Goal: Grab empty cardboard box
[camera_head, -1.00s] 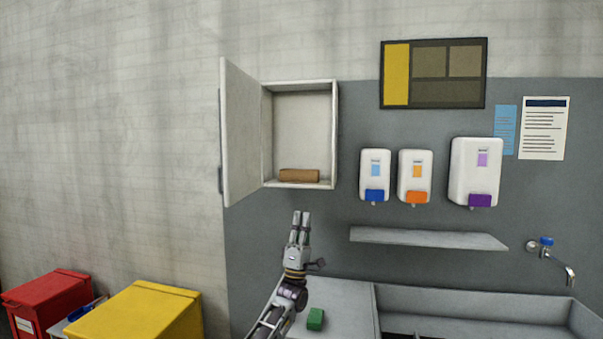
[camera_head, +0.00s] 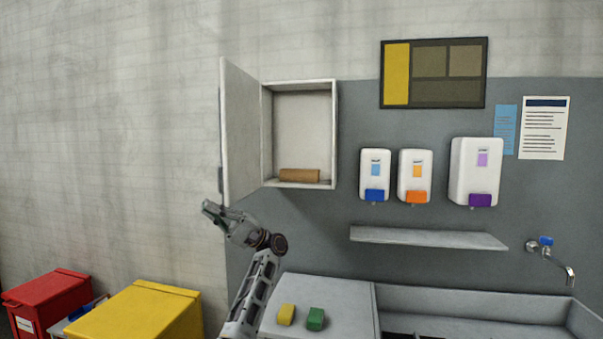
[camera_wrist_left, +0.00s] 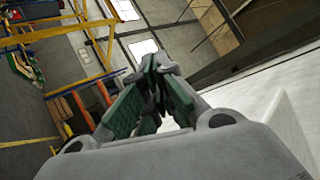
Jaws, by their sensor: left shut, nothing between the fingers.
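A small brown cardboard box (camera_head: 299,176) lies on the floor of the open white wall cabinet (camera_head: 333,135). The cabinet door (camera_head: 242,132) is swung out to the left. My left gripper (camera_head: 207,207) is shut and empty, at the lower outer corner of the door, left of and below the box. I cannot tell whether it touches the door. In the left wrist view its green-padded fingers (camera_wrist_left: 152,95) meet, and the box does not show there. My right gripper is not in view.
A yellow sponge (camera_head: 286,314) and a green sponge (camera_head: 316,319) lie on the counter (camera_head: 345,297). Soap dispensers (camera_head: 415,175) and a shelf (camera_head: 428,238) are on the wall at right. Yellow (camera_head: 140,310) and red (camera_head: 50,298) bins stand at lower left.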

